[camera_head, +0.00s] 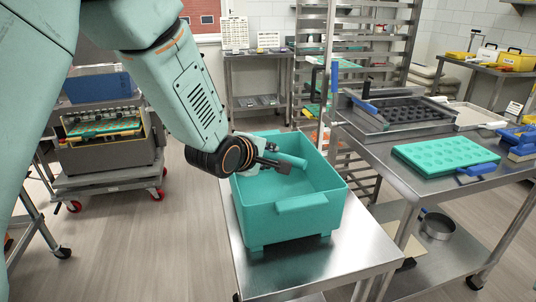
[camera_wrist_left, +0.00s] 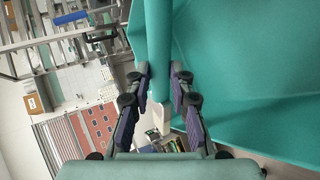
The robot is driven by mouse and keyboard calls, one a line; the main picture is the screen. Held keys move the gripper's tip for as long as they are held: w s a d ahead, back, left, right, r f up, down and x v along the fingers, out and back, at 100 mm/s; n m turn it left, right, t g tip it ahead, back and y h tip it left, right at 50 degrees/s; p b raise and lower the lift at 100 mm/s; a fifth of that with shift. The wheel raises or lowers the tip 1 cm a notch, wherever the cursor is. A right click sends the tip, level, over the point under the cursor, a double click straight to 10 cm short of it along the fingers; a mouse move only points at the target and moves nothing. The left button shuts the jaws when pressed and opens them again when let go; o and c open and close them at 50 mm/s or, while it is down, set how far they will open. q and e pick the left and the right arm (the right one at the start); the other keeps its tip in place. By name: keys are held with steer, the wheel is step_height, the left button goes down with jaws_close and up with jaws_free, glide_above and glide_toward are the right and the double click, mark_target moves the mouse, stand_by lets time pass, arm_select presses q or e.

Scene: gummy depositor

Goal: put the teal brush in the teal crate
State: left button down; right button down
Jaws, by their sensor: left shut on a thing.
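The teal crate (camera_head: 262,218) stands upright and open-topped on a steel table. My left gripper (camera_head: 278,165) is over the crate's opening, near its back left part, and is shut on the teal brush (camera_head: 291,159). The brush's handle points to the right over the crate's inside. In the left wrist view the teal handle (camera_wrist_left: 158,42) runs between the fingertips of the left gripper (camera_wrist_left: 162,78), with the crate's wall (camera_wrist_left: 245,70) filling the right side. The brush's bristles are not clear in the head view. My right gripper is not in view.
The steel table (camera_head: 330,262) has bare room in front of the crate. At the right, another table holds a teal mold (camera_head: 445,155), a tray with a dark mold (camera_head: 405,110) and blue-handled tools. A wheeled cart (camera_head: 110,160) stands at the left.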

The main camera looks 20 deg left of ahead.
arm_select(q)
steer(key=shift+w+a+f, duration=0.15)
steer(key=shift+a+f, duration=0.05)
steer(key=shift+f, duration=0.35)
steer(key=c, duration=1.3)
jaws_free()
steer(key=shift+d+r, duration=0.15)
steer(key=shift+o, duration=0.6)
steer(key=shift+r, duration=0.15)
steer(key=p+v, duration=0.1)
steer(key=v, duration=1.1)
steer(key=shift+r+p, duration=0.4)
